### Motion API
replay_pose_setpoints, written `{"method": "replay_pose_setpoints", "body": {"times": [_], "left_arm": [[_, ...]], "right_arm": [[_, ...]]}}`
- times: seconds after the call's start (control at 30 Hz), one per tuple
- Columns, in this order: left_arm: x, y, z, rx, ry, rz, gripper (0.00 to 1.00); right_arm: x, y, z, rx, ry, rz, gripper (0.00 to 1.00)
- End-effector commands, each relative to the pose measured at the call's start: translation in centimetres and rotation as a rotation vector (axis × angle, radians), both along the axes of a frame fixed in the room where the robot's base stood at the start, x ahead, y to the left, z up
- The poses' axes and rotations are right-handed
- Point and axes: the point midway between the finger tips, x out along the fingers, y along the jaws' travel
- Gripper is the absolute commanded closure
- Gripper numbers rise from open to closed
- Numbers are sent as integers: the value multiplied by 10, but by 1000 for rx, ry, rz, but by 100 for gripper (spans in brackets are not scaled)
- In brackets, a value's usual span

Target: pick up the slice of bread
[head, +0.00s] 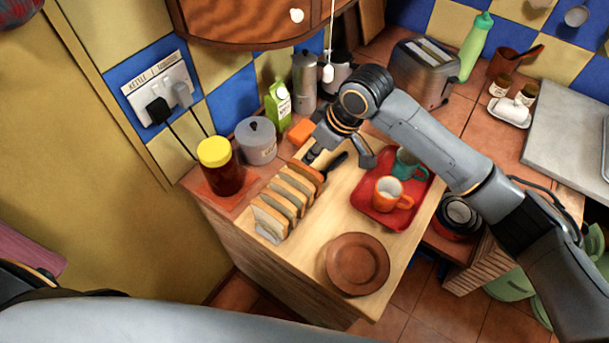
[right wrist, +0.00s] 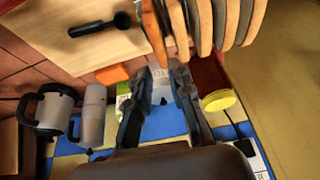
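My left gripper is not in view.
A jar with a yellow lid (head: 222,178) and a grey canister (head: 257,141) stand left of the rack. A red tray (head: 381,215) with cups and a brown plate (head: 357,264) are to the right. A toaster (head: 422,72) stands behind.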

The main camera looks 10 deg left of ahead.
Motion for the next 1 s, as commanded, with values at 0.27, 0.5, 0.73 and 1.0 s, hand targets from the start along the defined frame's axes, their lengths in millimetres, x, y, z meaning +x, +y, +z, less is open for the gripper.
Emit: {"method": "replay_pose_setpoints", "body": {"times": [0.27, 0.5, 0.73, 1.0], "left_arm": [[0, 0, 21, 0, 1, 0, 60], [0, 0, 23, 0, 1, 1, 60], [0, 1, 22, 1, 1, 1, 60], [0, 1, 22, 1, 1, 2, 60]], "right_arm": [[1, 9, -34, -3, 3, -1, 79], [4, 15, -50, -1, 0, 0, 79], [4, 15, -50, -2, -1, -1, 94], [4, 15, -50, -1, -2, -1, 100]]}}
